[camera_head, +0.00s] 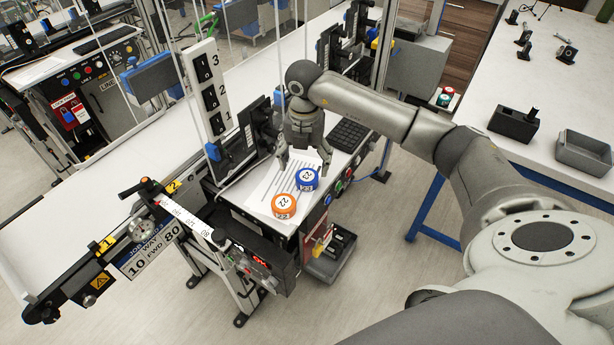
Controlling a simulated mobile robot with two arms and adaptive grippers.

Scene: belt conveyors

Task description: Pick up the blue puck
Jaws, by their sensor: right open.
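The blue puck (306,179), with a white number label on top, sits on a white paper sheet (268,190) on the control shelf beside the conveyor. An orange puck (284,205) labelled 22 sits close by, to its lower left. My right gripper (304,163) is open, pointing down above and just behind the blue puck in the picture. Its fingers are apart, and nothing shows between them. Whether a finger touches the puck I cannot tell. My left gripper is out of view.
A keyboard (349,134) and a row of buttons lie right of the paper. A numbered white post (206,88) and dark brackets stand to the left. The conveyor belt (75,225) runs at left. A white bench (548,110) with a grey tray (583,154) is at right.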

